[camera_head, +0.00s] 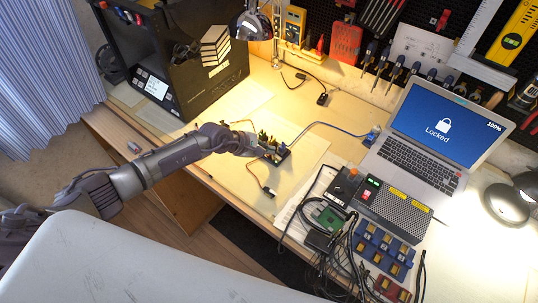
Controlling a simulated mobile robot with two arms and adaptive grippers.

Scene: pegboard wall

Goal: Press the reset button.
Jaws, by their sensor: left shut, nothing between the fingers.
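My left arm reaches in from the left, and its gripper (254,146) is shut and empty. Its tips are right beside a small dark device (278,154) with yellow parts on the workbench; whether they touch it I cannot tell. I cannot make out a button marked reset. A small red-orange spot (353,171) shows on a dark box to the right of the gripper. My right gripper is not in view.
An open laptop (418,160) showing "Locked" stands at the right. A grey power supply (398,211), blue holder (382,250) and tangled black cables are in front of it. A blue cable (325,124) crosses the bench (225,172).

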